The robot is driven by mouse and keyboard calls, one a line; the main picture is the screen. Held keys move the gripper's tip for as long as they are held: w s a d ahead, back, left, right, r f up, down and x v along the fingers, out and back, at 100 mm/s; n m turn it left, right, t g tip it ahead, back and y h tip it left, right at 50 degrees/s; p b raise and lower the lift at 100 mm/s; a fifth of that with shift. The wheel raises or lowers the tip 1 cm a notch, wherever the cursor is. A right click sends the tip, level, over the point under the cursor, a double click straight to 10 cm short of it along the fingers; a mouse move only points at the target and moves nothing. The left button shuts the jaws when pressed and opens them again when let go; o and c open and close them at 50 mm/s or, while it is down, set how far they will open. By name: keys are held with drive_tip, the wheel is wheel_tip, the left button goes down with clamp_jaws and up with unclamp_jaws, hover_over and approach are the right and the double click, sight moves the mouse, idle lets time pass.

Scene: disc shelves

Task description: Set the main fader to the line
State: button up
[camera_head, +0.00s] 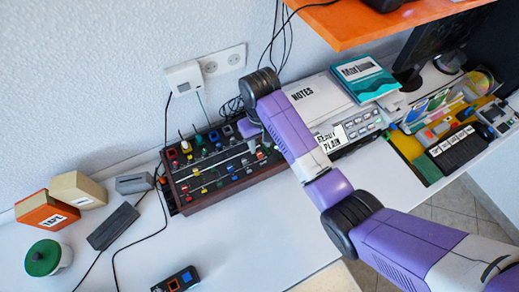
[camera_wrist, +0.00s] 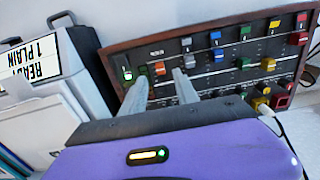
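A dark mixer panel in a brown wooden frame (camera_head: 176,190) lies on the white table, and it fills the upper right of the wrist view (camera_wrist: 115,55). It carries several coloured caps. An orange cap (camera_wrist: 160,68) sits by small white lettering at the panel's left end; the lettering is too small to read surely, so I cannot confirm it is the main fader. My gripper (camera_wrist: 160,82) is open, its two grey fingers either side of and just short of this cap, apparently not gripping it. In the head view my gripper (camera_head: 249,127) is over the panel's right end. I cannot make out the target line.
A grey-white machine labelled "READY 1 PLAIN" (camera_wrist: 38,62) stands close beside the panel. A black bar (camera_head: 113,226), an orange box marked TAPE (camera_head: 46,212) and a green-lidded pot (camera_head: 43,259) lie left. An orange shelf (camera_head: 375,22) hangs above. The front table is mostly clear.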

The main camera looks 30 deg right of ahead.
sight(260, 154)
drive_tip(key=shift+f, duration=2.75)
clamp_jaws()
